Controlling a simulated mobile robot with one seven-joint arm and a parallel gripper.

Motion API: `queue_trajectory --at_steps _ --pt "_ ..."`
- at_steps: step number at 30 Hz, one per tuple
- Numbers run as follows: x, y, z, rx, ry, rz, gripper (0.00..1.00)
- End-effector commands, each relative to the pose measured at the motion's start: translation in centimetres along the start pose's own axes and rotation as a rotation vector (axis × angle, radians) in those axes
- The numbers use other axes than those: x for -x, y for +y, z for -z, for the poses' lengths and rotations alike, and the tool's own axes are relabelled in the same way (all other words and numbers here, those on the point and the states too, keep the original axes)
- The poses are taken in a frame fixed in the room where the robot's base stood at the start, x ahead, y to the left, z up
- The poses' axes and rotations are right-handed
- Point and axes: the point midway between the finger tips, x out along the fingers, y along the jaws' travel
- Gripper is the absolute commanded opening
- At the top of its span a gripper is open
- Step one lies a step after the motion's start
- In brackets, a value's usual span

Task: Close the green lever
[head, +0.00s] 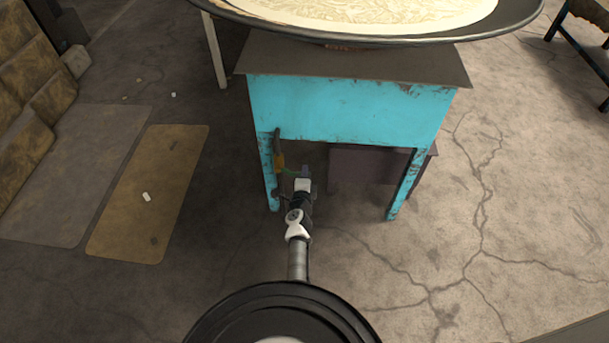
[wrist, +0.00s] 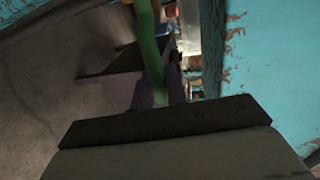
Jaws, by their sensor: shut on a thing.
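The green lever (wrist: 149,45) shows in the wrist view as a long bar. It runs down from the top edge to my gripper (wrist: 163,93), and its lower end is between the two fingers. My gripper is shut on it. In the head view my gripper (head: 304,176) is low beside the left front leg of the turquoise stand (head: 348,108). Only a small piece of the green lever (head: 288,173) shows there, just left of the gripper. The fingertips are dark and partly hidden by the gripper body.
A wide round pan (head: 520,22) with pale contents sits on top of the stand. A yellow fitting (head: 279,162) is on a pipe by the left leg. A dark purple box (head: 368,167) is under the stand. Mats (head: 160,190) lie on the left; floor at right is clear.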

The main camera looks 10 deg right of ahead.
Motion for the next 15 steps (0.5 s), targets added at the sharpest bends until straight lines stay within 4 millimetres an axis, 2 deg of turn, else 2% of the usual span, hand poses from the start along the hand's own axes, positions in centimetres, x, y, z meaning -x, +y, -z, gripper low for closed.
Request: queue_trajectory --at_steps 8,9,13,15 --pt "0.04 0.17 -0.05 -0.003 -0.002 -0.003 0.00" --pt "0.04 0.18 -0.05 -0.003 -0.002 -0.004 0.16" --pt "0.03 0.15 -0.05 -0.002 -0.002 -0.003 0.33" --pt "0.03 0.13 -0.05 -0.002 -0.002 -0.002 0.34"
